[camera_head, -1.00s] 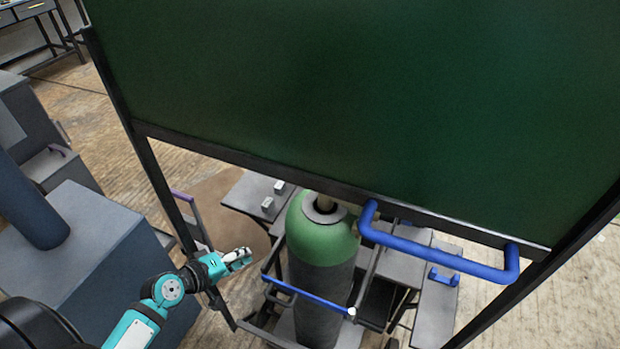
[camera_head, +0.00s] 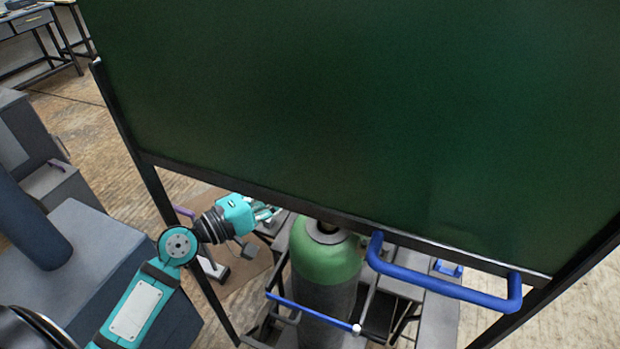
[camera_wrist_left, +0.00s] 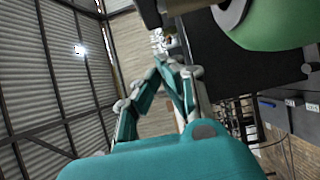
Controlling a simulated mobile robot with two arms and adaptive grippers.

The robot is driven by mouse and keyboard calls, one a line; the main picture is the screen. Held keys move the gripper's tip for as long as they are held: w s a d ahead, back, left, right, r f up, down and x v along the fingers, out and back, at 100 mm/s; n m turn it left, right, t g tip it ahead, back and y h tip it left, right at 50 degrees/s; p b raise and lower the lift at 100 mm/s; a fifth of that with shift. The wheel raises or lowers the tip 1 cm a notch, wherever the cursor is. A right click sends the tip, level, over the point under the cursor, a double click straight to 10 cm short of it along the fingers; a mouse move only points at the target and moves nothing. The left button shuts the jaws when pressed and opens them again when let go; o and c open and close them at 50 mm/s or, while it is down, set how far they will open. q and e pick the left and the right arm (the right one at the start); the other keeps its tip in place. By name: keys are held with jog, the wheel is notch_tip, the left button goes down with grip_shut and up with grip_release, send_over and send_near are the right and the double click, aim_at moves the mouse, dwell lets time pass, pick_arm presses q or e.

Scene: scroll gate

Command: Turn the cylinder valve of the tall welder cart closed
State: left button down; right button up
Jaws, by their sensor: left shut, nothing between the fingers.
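A gas cylinder with a green shoulder (camera_head: 322,262) and dark grey body stands upright on the cart, below the lower edge of a dark green panel. The panel hides the cylinder's top, and the valve is not seen. The green shoulder also shows at the upper right of the left wrist view (camera_wrist_left: 278,22). My left gripper (camera_head: 272,213) is just left of the cylinder's neck, by the panel's lower bar, apart from the cylinder. In the left wrist view its fingers (camera_wrist_left: 175,68) are together and empty. My right gripper is in neither current view.
The green panel (camera_head: 350,110) in its black frame fills the upper middle. A blue handle (camera_head: 445,289) juts out at its lower right. A blue bar (camera_head: 312,311) crosses before the cylinder. Grey cabinets (camera_head: 75,260) stand at left.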

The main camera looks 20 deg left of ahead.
pick_arm(q)
jog(key=d, duration=0.1)
jog(key=w+d+p, duration=0.1)
jog(key=d, duration=0.1)
jog(key=w+d+p, duration=0.1)
jog(key=shift+w+d, duration=0.15)
jog(key=shift+d, duration=0.15)
jog(key=shift+f, duration=0.1)
pick_arm(e)
jog(key=r, duration=0.3)
jog(key=shift+w+d, duration=0.2)
pick_arm(q)
jog(key=shift+w+d, duration=0.15)
jog(key=shift+w+d+f+m+g+h+b, duration=0.25)
jog(key=shift+m+h+b, duration=0.2)
jog(key=shift+b, duration=0.75)
jog(key=shift+w+d+r+g+h, duration=0.1)
jog(key=shift+w+r+g+h, duration=0.1)
jog(key=shift+r+g+h, duration=0.05)
pick_arm(e)
notch_tip(320, 180, down, 2)
jog(key=shift+f, duration=0.2)
